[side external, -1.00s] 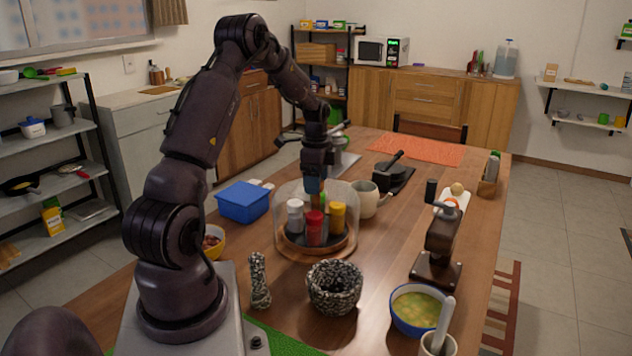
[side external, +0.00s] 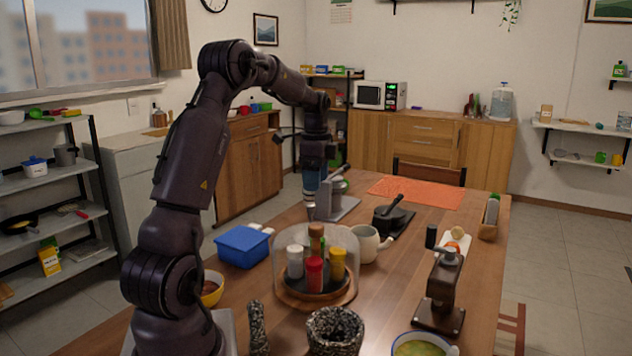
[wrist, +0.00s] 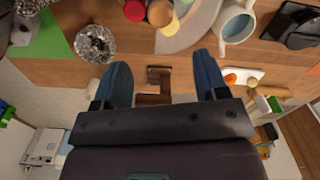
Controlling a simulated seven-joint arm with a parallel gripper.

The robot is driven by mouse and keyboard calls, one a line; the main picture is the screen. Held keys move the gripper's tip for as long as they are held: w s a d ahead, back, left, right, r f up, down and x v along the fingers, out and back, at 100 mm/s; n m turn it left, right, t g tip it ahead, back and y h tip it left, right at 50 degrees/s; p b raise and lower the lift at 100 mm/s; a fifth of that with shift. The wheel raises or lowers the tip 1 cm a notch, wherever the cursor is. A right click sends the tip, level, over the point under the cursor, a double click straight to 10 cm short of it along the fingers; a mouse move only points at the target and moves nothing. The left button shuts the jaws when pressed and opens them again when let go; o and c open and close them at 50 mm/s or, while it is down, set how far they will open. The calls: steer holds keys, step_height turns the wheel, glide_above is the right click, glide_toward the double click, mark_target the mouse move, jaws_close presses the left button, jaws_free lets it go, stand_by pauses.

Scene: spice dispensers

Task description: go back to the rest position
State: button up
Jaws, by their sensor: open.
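My gripper (side external: 311,205) is raised above the table, behind the round spice stand as the side view shows it. In the wrist view its two blue fingers (wrist: 163,72) are spread wide with nothing between them. The spice stand (side external: 290,298) has a wooden base and a clear curved cover. It holds a white dispenser (side external: 295,262), a red one (side external: 314,274), a yellow one (side external: 338,264) and a brown-topped one (side external: 316,238), all upright. My gripper is apart from them. Part of the stand shows at the wrist view's top edge.
A blue box (side external: 243,246) stands left of the stand. A white mug (side external: 366,243), a black pan-like item (side external: 394,218) and a grinder (side external: 440,285) stand right. A grey metal device (side external: 342,205) is close by my gripper. A speckled mortar (side external: 335,330) is in front.

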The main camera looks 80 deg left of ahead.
stand_by(0.3)
steer(key=s+d+r+n+t, duration=0.2)
steer(key=s+d, duration=0.1)
steer(key=d, duration=0.9)
steer(key=s+d+r+n+t, duration=0.1)
steer(key=s+d+r+n, duration=0.1)
steer(key=d, duration=1)
steer(key=s+d+r+n+t, duration=0.2)
steer(key=s+d+r, duration=0.1)
steer(key=d, duration=0.9)
steer(key=shift+s+t, duration=0.3)
steer(key=shift+s, duration=0.4)
